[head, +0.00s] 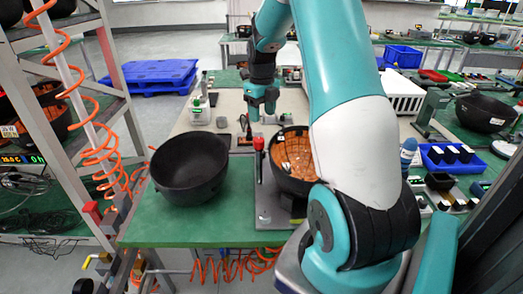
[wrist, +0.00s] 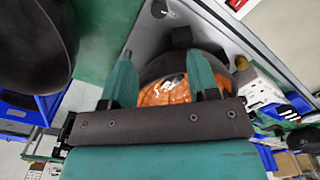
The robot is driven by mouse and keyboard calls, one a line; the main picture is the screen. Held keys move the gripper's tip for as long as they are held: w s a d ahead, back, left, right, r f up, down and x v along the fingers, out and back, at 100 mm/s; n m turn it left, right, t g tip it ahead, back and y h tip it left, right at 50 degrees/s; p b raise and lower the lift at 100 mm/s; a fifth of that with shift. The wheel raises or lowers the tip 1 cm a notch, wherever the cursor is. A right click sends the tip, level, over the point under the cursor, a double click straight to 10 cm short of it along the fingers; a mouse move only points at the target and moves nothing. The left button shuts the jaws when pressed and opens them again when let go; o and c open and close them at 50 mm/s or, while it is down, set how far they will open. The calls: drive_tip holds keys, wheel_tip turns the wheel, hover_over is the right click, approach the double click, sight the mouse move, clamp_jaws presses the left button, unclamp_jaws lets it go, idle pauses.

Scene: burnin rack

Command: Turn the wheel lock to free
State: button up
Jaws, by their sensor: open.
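I cannot pick out a part that is clearly the wheel lock. A red-topped lever (head: 258,143) stands upright on a grey plate (head: 268,210) on the green bench, beside a dark bowl with an orange inside (head: 293,155). My gripper (head: 262,110) hangs above the bench beyond the lever, pointing down, with nothing seen in it. In the wrist view its two teal fingers (wrist: 160,75) are spread apart. The orange-lined bowl (wrist: 165,92) shows between and beyond them. A small dark round part (wrist: 160,9) sits on the plate near the top edge.
An empty black bowl (head: 189,167) stands on the green bench (head: 200,226) left of the lever. A rack (head: 108,50) with orange coiled hoses is at the left. A blue tray (head: 452,158) with small parts is at the right. Blue pallets (head: 150,75) lie on the floor behind.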

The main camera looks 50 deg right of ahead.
wheel_tip(320, 180, down, 14)
drive_tip(key=shift+p, duration=0.4)
drive_tip(key=shift+c, duration=0.5)
drive_tip(key=c, duration=0.8)
drive_tip(key=shift+n, duration=1.6)
drive_tip(key=shift+c, duration=0.2)
drive_tip(key=o, duration=0.9)
drive_tip(key=shift+o, duration=0.2)
wheel_tip(320, 180, up, 18)
drive_tip(key=shift+f+b, duration=0.25)
drive_tip(key=shift+b, duration=0.2)
